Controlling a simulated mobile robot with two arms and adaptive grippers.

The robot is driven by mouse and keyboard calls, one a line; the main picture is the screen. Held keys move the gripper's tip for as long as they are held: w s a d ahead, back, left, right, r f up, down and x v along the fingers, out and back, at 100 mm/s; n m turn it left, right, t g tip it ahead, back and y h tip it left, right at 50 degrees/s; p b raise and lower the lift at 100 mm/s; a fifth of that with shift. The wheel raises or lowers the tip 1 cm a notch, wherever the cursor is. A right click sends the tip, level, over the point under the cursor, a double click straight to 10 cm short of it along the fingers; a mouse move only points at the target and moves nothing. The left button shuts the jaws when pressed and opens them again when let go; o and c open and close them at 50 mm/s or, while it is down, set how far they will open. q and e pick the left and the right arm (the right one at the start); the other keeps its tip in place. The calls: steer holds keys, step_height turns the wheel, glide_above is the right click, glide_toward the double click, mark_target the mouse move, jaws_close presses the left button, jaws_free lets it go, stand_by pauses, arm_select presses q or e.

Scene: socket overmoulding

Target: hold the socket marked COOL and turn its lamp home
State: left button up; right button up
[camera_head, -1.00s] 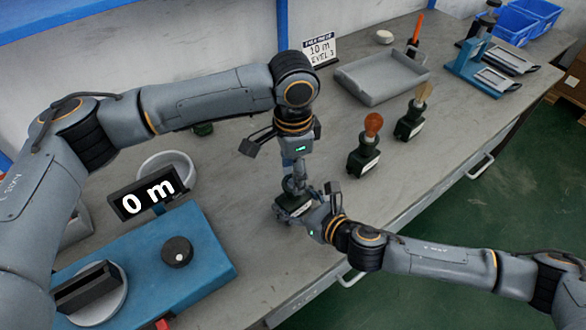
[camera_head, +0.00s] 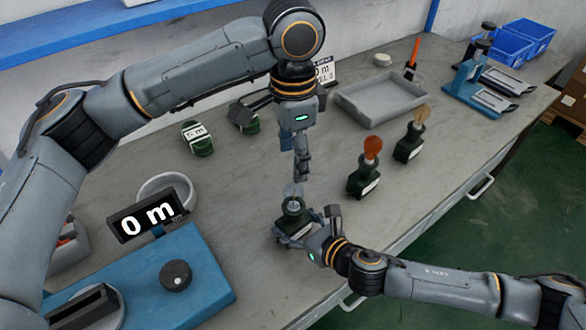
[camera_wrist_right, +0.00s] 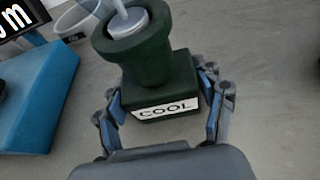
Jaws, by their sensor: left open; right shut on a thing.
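The socket marked COOL is a dark green pot on a square base (camera_head: 293,225); its white COOL label faces the right wrist view (camera_wrist_right: 166,107). My right gripper (camera_head: 287,238) is shut on the base, with a finger on each side of it in the right wrist view (camera_wrist_right: 162,112). A clear lamp (camera_head: 293,190) with a silvery base (camera_wrist_right: 128,22) stands in the socket's mouth; its glass top is cut off in the right wrist view. My left gripper (camera_head: 302,173) is open and points down just above the lamp. I cannot tell whether its fingers touch the glass.
A grey tray (camera_head: 380,115), a white bowl (camera_head: 148,187) and a blue device with a knob (camera_head: 205,265) surround the work spot.

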steer(key=shift+f, duration=0.1)
stand_by(0.3)
steer(key=o, duration=1.3)
steer(key=shift+s+d, duration=0.1)
